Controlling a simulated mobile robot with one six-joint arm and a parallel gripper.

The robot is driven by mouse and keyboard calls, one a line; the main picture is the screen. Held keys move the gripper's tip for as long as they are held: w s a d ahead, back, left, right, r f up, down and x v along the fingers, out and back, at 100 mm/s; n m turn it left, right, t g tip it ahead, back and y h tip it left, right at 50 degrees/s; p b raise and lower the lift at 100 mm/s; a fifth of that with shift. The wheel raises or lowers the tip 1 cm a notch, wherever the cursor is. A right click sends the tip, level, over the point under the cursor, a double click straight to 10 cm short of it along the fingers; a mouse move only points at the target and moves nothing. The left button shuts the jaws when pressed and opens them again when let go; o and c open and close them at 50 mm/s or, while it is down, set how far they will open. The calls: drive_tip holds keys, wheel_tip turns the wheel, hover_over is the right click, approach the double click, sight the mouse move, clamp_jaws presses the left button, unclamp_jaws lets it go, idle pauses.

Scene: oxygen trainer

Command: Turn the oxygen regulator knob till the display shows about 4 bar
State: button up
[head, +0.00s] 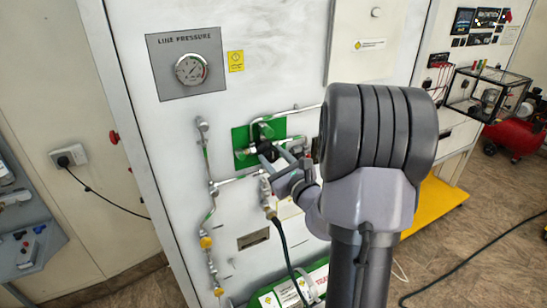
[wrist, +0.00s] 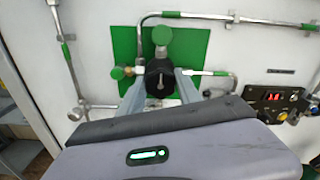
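The black regulator knob (wrist: 160,77) is in front of a green plate (wrist: 196,45) on the panel. A pale pointer mark on the knob's face stands near upright. My gripper (wrist: 161,86) has one finger on each side of the knob, with no clear gap visible. I cannot tell whether the fingers press on it. In the head view the gripper (head: 276,153) reaches the knob from the right, and my arm hides part of the panel.
Metal pipes (wrist: 235,18) with green fittings surround the plate. A green round cap (wrist: 162,36) sits just above the knob, and a smaller green knob (wrist: 117,72) is to its left. A line pressure gauge (head: 190,69) is at upper left. A dark hose (head: 284,245) hangs below.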

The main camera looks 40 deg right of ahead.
clamp_jaws()
drive_tip(key=shift+r+m, duration=0.1)
drive_tip(key=shift+m, duration=0.2)
drive_tip(key=m+p, duration=0.4)
drive_tip(key=m, duration=0.1)
drive_tip(key=shift+d+r+m, duration=0.1)
drive_tip(key=shift+m, duration=0.2)
drive_tip(key=m+p, duration=0.4)
drive_tip(key=m, duration=0.1)
drive_tip(key=shift+d, duration=0.1)
drive_tip(key=shift+m+p, duration=0.8)
drive_tip(key=shift+m, duration=0.4)
drive_tip(key=shift+f, duration=0.25)
